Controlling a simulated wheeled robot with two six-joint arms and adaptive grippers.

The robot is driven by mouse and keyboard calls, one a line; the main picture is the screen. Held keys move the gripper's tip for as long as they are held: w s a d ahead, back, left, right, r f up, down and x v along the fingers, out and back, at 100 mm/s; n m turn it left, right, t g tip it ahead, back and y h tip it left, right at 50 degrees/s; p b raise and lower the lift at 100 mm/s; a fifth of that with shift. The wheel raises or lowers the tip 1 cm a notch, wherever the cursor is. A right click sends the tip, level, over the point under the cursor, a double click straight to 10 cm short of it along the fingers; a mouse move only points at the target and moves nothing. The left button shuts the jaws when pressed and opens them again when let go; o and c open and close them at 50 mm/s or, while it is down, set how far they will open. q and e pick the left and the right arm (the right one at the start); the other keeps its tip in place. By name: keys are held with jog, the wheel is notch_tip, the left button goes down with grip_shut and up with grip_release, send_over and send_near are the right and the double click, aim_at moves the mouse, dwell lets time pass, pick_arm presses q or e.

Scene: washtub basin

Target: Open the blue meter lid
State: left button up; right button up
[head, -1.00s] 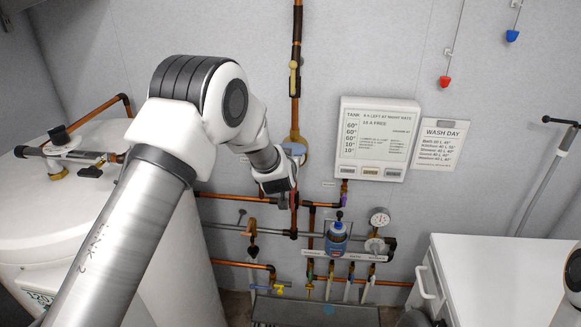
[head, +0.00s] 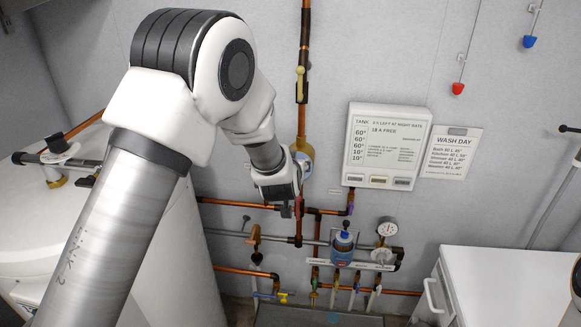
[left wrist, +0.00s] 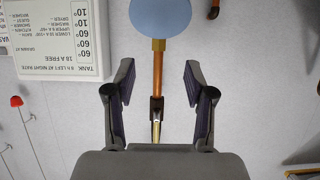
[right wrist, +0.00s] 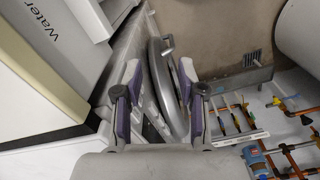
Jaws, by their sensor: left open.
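The round meter (head: 303,157) sits on the vertical copper pipe on the back wall, brass-coloured with a pale blue face, partly behind my left arm in the head view. Its blue lid shows as a plain blue disc (left wrist: 160,17) at the top of the left wrist view and looks shut over the face. My left gripper (left wrist: 159,72) is open and empty, its fingers pointing toward the wall, apart from the disc. In the head view the left gripper (head: 287,202) is just below and left of the meter. My right gripper (right wrist: 160,76) is open and empty.
A tariff board (head: 383,147) hangs right of the meter. Below are copper pipes, a blue-bodied fitting (head: 343,243), a pressure gauge (head: 387,228) and several small valves. A white tank (head: 45,225) stands left, a white cabinet (head: 500,285) right.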

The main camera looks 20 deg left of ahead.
pick_arm(q)
jog(key=v, duration=0.8)
jog(key=shift+s+d+r, duration=0.2)
jog(key=shift+s+r, duration=0.05)
jog(key=shift+s, duration=0.1)
